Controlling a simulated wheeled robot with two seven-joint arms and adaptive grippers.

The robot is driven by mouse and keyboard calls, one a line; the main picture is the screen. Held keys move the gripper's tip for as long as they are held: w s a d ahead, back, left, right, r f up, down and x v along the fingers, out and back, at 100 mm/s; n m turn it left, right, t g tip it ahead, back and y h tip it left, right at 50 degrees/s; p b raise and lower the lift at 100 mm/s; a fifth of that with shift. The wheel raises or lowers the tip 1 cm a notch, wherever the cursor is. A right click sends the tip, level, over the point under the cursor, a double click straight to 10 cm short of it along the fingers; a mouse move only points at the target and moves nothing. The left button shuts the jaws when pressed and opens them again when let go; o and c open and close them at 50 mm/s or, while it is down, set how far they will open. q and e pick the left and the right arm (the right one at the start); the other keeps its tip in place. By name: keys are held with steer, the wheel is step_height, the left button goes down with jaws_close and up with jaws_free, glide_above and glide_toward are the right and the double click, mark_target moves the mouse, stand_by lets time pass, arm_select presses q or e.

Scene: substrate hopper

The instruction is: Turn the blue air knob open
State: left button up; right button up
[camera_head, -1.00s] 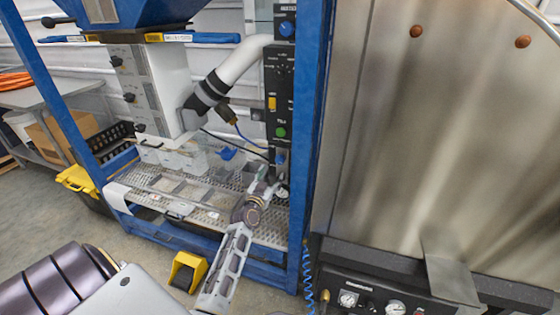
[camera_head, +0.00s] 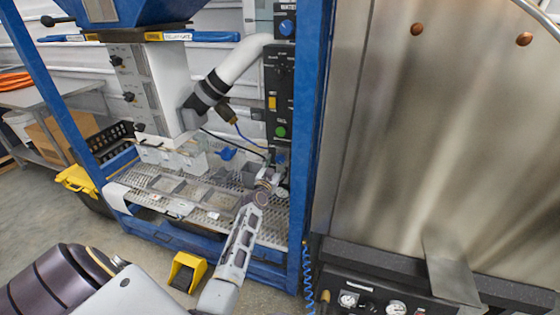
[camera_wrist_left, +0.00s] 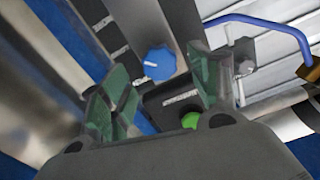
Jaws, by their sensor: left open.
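A round blue knob (camera_wrist_left: 159,63) shows in the left wrist view on a dark panel with a white label beside it, just beyond and between my fingertips. In the head view, a blue knob (camera_head: 281,157) sits low on the black control panel, partly hidden by my left gripper. My left gripper (camera_head: 272,174) is close in front of the panel's lower end. In the wrist view its two green-padded fingers (camera_wrist_left: 162,90) are spread apart, with nothing between them and no clear contact with the knob. My right gripper is not in view.
A green button (camera_head: 280,131) and a yellow switch (camera_head: 272,103) are above the lower knob. Another blue knob (camera_head: 287,28) is at the panel's top. A blue frame post (camera_head: 309,150) stands just right. A perforated metal shelf (camera_head: 222,222) lies below.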

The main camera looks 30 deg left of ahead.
mark_target(279, 160)
arm_select(q)
steer(key=shift+b+x, duration=0.3)
steer(key=shift+x, duration=1.85)
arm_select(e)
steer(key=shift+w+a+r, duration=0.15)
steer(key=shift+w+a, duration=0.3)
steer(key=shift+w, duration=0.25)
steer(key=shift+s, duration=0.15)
arm_select(q)
steer(key=c, duration=1)
